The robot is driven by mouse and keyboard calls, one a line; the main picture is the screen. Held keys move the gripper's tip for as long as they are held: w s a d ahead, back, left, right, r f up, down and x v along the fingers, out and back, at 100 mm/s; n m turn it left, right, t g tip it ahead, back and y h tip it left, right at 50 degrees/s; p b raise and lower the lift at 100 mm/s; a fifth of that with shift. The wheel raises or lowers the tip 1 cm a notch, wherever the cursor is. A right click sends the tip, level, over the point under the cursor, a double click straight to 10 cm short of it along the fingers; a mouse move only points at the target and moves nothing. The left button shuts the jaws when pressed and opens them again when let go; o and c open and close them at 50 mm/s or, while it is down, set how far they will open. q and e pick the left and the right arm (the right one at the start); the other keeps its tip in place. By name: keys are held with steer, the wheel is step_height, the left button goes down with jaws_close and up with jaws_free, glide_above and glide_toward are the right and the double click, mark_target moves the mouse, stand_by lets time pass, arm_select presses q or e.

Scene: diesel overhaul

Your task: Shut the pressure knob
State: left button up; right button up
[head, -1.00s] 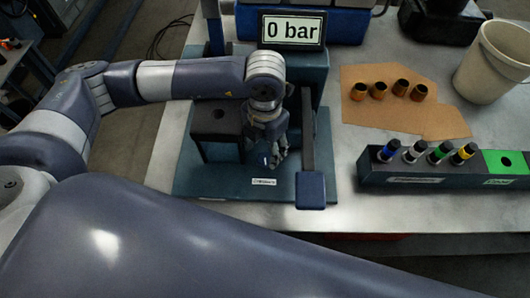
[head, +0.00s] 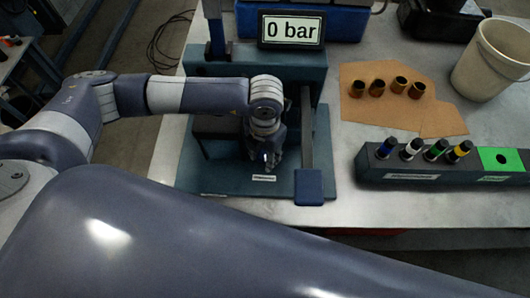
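The teal test rig (head: 215,181) stands on the bench, with a display (head: 291,30) reading "0 bar" at its back. My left gripper (head: 268,162) points down low over the rig's base, just behind a small white label (head: 264,178). Its fingers are small and dark here, and I cannot tell whether they are apart or closed on something. I cannot make out the pressure knob; the gripper and forearm cover that part of the rig. My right gripper is not in view.
A lever with a blue end pad (head: 309,187) runs close to the right of my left gripper. Further right are a rack (head: 400,170) with several colour-banded injectors, cardboard (head: 446,122) with several copper-coloured sleeves, and a white bucket (head: 488,65).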

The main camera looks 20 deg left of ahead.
arm_select(q)
steer(key=shift+w+f+m+b, duration=0.1)
steer(key=shift+f+m+b, duration=0.1)
steer(key=shift+m+b, duration=0.5)
steer(key=shift+r+b, duration=0.15)
steer(key=shift+b, duration=0.25)
steer(key=o, duration=1)
steer(key=shift+c, duration=0.2)
steer(key=shift+o, duration=0.6)
steer(key=shift+d+r, duration=0.1)
